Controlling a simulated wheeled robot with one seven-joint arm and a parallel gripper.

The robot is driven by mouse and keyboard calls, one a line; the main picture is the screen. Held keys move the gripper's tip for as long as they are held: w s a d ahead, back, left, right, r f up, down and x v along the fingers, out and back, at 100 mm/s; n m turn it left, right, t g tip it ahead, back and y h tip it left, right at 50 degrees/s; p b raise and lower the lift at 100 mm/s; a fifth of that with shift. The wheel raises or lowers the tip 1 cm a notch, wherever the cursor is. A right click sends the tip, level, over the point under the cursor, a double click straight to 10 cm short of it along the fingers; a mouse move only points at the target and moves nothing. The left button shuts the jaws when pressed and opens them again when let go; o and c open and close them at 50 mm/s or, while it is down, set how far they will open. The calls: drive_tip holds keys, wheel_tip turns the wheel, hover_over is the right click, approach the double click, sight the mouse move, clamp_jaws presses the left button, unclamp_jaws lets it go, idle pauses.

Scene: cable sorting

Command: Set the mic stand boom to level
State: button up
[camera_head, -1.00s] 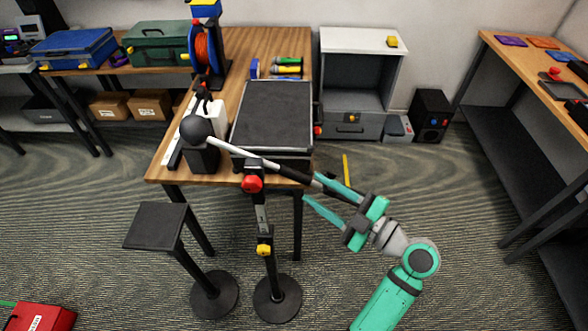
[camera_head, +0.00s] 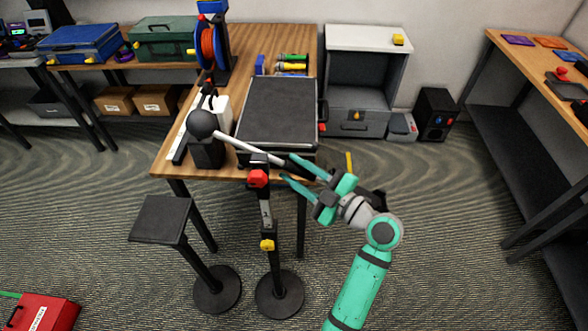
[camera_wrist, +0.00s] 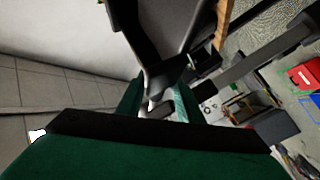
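The mic stand (camera_head: 268,243) stands in front of the wooden table on a round black base. Its boom (camera_head: 238,145) is tilted, with a black ball-shaped head (camera_head: 203,124) high at the left and a dark rear end low at the right. A red knob (camera_head: 258,178) sits at the top of the upright, near the pivot, and a yellow knob (camera_head: 267,245) lower down. My gripper (camera_head: 287,167) is open, coming from the right. Its teal fingers lie around the boom's rear part in the head view; contact is unclear. The wrist view shows both fingers (camera_wrist: 158,100) apart with dark parts between them.
The wooden table (camera_head: 262,50) behind the boom holds a black-topped case (camera_head: 277,105) and a cable reel (camera_head: 208,45). A black stool-like stand (camera_head: 160,220) is left of the mic stand. A red toolbox (camera_head: 42,312) lies at the lower left. Floor to the right is open.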

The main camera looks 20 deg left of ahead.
drive_tip(key=shift+w+d, duration=0.1)
drive_tip(key=shift+d, duration=0.2)
clamp_jaws()
drive_tip(key=shift+d+f+t, duration=0.1)
drive_tip(key=shift+d+t, duration=0.2)
